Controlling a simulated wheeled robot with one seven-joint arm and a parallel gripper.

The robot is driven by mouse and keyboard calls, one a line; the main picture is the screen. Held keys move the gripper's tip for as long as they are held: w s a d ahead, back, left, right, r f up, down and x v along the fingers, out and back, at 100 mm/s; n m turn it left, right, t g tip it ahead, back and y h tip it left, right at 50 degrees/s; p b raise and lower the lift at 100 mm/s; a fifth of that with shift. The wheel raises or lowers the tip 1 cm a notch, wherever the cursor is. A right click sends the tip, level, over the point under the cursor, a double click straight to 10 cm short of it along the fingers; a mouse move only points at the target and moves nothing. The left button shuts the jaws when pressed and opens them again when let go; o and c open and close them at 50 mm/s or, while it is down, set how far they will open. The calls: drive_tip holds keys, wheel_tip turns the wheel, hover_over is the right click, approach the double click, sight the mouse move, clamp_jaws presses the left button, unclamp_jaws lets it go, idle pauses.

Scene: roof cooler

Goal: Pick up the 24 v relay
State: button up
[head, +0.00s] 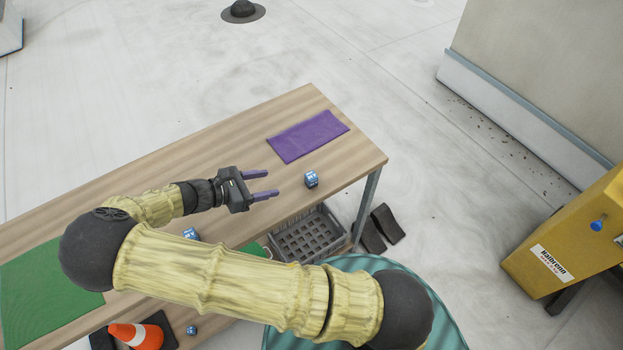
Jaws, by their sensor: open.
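A small blue block with pale markings, like a relay, (311,179) stands on the wooden table (225,134) near its right end. A second similar blue relay (191,234) is partly hidden behind my arm. My gripper (272,183) is open and empty. Its two purple fingers point right toward the first relay, a short gap to its left.
A purple mat (307,136) lies behind the first relay, and a green mat (45,290) at left. An orange cone (147,336) is at the front. A yellow cabinet (580,235) stands right.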

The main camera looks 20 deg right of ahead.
sight(311, 176)
drive_tip(key=p+x, duration=0.2)
drive_tip(key=x, duration=0.9)
drive_tip(key=shift+d, duration=0.2)
drive_tip(key=shift+w+d+f, duration=0.15)
drive_tip(key=shift+d+f, duration=0.1)
drive_tip(key=shift+d, duration=0.1)
drive_tip(key=shift+p+x, duration=1.1)
drive_tip(key=shift+x, duration=1.55)
drive_tip(key=shift+w+a+f, duration=0.15)
drive_tip(key=c, duration=1.1)
wheel_tip(311, 176, up, 10)
drive_tip(key=shift+r+b, duration=0.1)
drive_tip(key=shift+b, duration=0.6)
